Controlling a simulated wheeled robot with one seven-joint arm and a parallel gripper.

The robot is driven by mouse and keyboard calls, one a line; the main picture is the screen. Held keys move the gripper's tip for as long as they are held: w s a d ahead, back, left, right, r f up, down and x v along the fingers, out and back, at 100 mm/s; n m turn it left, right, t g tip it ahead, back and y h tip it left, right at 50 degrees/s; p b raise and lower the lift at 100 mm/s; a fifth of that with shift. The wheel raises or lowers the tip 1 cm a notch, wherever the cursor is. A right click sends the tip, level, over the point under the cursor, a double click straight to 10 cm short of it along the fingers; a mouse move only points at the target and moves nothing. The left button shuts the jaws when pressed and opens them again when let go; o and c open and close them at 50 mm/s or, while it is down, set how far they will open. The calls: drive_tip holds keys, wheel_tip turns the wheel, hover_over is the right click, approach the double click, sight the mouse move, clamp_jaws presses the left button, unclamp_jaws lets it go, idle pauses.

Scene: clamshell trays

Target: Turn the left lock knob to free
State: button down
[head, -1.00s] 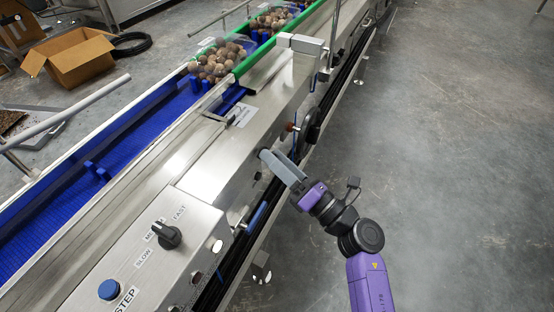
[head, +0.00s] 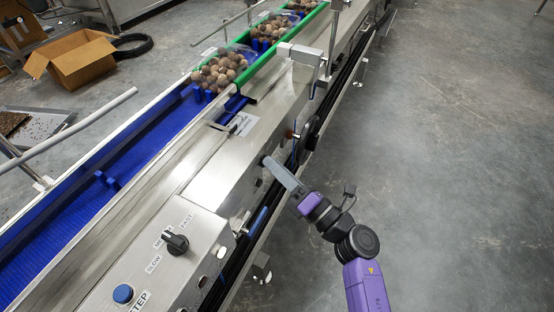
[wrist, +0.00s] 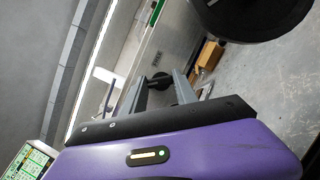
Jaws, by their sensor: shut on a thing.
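The lock knob is a small dark knob (wrist: 158,81) between the fingertips in the wrist view, on the side of the steel conveyor. My gripper (wrist: 160,84) is shut on it, with one grey finger on either side. In the head view my gripper (head: 269,162) reaches the conveyor's side panel from the right, and its fingers hide the knob there. The knob's exact turn angle cannot be told.
A black handwheel (head: 311,132) is close beyond my gripper; it looms large in the wrist view (wrist: 250,12). The control box (head: 150,255) with a speed dial (head: 176,243) and blue button (head: 123,294) is nearer. Open floor (head: 450,150) lies right.

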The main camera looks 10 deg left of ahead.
drive_tip(key=m+g+h+p, duration=0.1)
drive_tip(key=m+p, duration=0.4)
drive_tip(key=p, duration=0.4)
drive_tip(key=m+g+h+p, duration=0.1)
drive_tip(key=m+p, duration=0.4)
drive_tip(key=p, duration=0.4)
drive_tip(key=m+g+h+p, duration=0.2)
drive_tip(key=m+p, duration=0.3)
drive_tip(key=p, duration=0.4)
drive_tip(key=shift+d+r, duration=0.1)
drive_tip(key=shift+r, duration=0.25)
drive_tip(key=shift+f+p, duration=0.1)
drive_tip(key=shift+p, duration=0.2)
drive_tip(key=c, duration=1)
unclamp_jaws()
drive_tip(key=shift+o, duration=0.2)
